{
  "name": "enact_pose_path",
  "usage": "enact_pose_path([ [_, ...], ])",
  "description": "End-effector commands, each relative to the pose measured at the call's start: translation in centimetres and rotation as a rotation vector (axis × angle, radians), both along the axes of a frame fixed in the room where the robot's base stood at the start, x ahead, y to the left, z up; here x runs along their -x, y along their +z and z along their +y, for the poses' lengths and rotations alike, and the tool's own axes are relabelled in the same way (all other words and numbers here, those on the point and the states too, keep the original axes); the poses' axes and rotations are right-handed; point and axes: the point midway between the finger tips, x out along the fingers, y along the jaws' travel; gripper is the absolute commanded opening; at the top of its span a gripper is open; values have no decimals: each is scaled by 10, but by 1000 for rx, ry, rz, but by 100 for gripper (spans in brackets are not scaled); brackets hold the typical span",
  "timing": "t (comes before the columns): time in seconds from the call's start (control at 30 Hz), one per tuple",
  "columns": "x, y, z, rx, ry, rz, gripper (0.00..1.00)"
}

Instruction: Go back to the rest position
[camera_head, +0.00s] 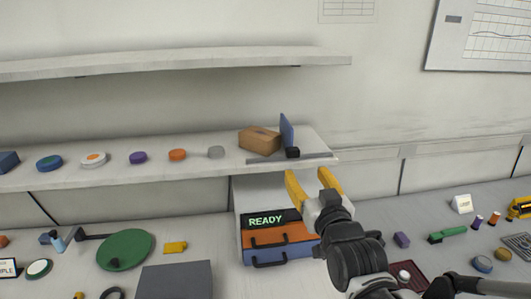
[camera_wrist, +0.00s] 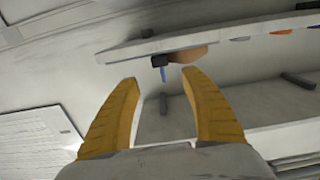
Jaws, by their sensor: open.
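My gripper (camera_head: 314,184) has yellow fingers and is open with nothing between them. In the head view it is raised in front of the drawer unit, just below the right end of the lower shelf (camera_head: 112,180). The wrist view shows both fingers (camera_wrist: 162,100) spread apart, with the shelf edge and a small dark block (camera_wrist: 161,60) beyond them. My arm hides part of the bench to the right of the drawers.
A drawer unit with a READY display (camera_head: 266,221) and orange (camera_head: 280,237) and blue drawers stands on the bench. A green disc (camera_head: 126,249) lies left; a green tool (camera_head: 448,235) lies right.

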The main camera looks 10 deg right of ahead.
Motion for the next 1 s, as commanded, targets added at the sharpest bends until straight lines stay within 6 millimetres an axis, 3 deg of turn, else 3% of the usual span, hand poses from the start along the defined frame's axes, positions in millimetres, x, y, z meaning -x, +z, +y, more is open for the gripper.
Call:
enact_pose_path([
  [0.17, 23, -42, 1, 0, 5, 230, 54],
  [0.3, 75, -94, 2, 0, 7, 534, 54],
  [0.4, 120, -121, 2, 1, 5, 722, 54],
  [0.5, 155, -138, 1, 1, 4, 853, 54],
  [0.57, 168, -143, 1, 1, 2, 901, 54],
  [0.67, 178, -145, 1, 0, 2, 936, 54],
  [1.0, 178, -145, 1, 0, 2, 936, 54],
])
